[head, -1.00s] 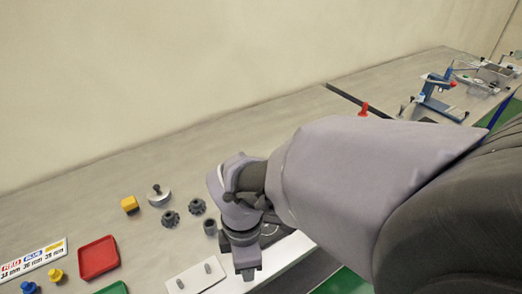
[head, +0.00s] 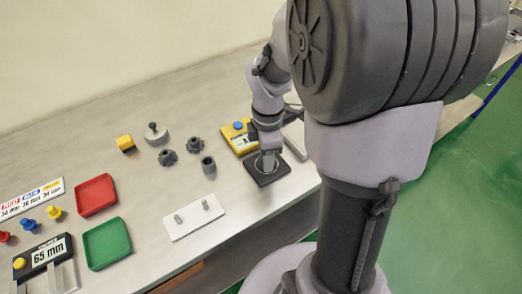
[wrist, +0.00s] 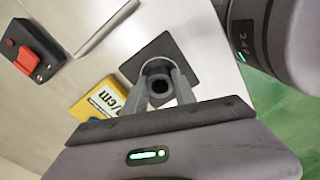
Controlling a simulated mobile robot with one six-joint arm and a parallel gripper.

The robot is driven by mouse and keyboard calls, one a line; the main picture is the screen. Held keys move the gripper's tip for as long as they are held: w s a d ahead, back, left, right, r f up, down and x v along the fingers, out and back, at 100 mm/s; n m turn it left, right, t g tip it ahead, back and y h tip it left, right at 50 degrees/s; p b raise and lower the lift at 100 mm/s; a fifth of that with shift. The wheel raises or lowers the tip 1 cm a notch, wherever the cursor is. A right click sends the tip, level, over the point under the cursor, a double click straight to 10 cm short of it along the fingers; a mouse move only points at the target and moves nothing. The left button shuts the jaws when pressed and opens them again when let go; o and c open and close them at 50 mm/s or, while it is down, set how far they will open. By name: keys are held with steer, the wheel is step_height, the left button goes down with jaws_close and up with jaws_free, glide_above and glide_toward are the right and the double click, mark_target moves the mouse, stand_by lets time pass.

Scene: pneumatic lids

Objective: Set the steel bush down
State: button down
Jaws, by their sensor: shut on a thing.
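The steel bush (wrist: 158,86) is a short grey ring with a dark bore, seen between my fingertips in the wrist view. My gripper (wrist: 160,90) is shut on it. In the head view my gripper (head: 268,160) points down over a dark square pad (head: 272,178), and the bush is mostly hidden by the fingers. The pad also shows in the wrist view (wrist: 180,58), with a pale round shape on it behind the bush. I cannot tell whether the bush touches the pad.
A yellow box with a blue button (head: 236,137) stands close behind the pad. The bench's front edge is near.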

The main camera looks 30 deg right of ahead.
steer(key=shift+r, duration=0.15)
steer(key=c, duration=1)
jaws_free()
steer(key=shift+f, duration=0.2)
steer(key=shift+r, duration=0.4)
step_height(320, 180, up, 12)
steer(key=f+p, duration=0.1)
steer(key=p, duration=0.5)
steer(key=s+a+r+m+t, duration=0.2)
steer(key=s+a+r+m, duration=0.1)
steer(key=a+m, duration=0.2)
steer(key=s+a+r+m+t+y, duration=0.1)
steer(key=s+a+r+m+t, duration=0.1)
steer(key=m, duration=0.5)
steer(key=s+a+r+m+t+y, duration=0.1)
steer(key=s+a+r+m, duration=0.2)
steer(key=s+a+m, duration=0.3)
steer(key=shift+s+a+r+t, duration=0.1)
steer(key=shift+a+r+t, duration=0.1)
steer(key=shift+a, duration=0.25)
steer(key=shift+s+a+r+t, duration=0.1)
steer(key=shift+a+r+t, duration=0.1)
steer(key=shift+a, duration=0.2)
